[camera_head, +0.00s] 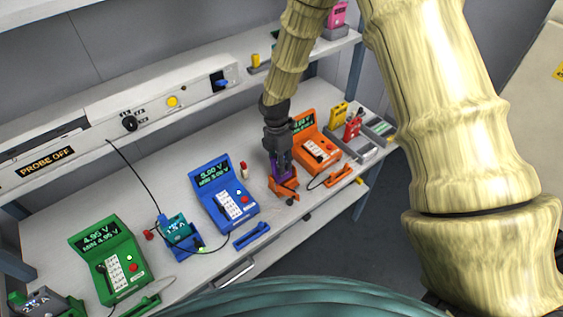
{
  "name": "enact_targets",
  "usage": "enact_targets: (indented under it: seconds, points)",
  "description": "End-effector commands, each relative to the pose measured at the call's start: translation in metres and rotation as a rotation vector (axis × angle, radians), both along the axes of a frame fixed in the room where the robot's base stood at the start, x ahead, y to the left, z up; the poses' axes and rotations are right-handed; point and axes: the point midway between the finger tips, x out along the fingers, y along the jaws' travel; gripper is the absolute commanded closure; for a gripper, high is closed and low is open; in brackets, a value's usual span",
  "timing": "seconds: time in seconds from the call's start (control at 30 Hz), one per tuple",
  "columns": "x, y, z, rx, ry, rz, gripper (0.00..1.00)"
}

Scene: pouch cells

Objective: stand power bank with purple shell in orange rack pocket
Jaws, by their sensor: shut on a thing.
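My gripper (281,158) points down and is shut on the power bank with purple shell (284,168), of which only small purple parts show between the dark fingers. The power bank is upright, directly at the orange rack pocket (285,187) on the bench. Its lower end meets the rack in the picture; whether it rests on the pocket floor I cannot tell. The fingers hide most of it.
An orange tester (318,150) stands just right of the rack, with a cable to an orange holder (337,176). A blue tester (227,197) and a teal power bank in a blue rack (185,246) are left. A green tester (113,265) stands farther left.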

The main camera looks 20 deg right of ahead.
Motion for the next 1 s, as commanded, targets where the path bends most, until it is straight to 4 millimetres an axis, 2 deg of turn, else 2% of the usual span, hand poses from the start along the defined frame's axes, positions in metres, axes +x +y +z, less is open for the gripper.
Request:
enact_targets:
  seconds: [0.77,0.8,0.93,1.0]
  points:
    - [-0.001,-0.001,-0.013,0.000,-0.001,0.000,1.00]
    - [-0.002,-0.001,-0.013,0.000,-0.001,0.000,0.79]
    - [-0.001,-0.001,-0.013,0.000,-0.001,0.000,0.55]
    - [-0.002,-0.001,-0.013,0.000,0.000,0.000,0.55]
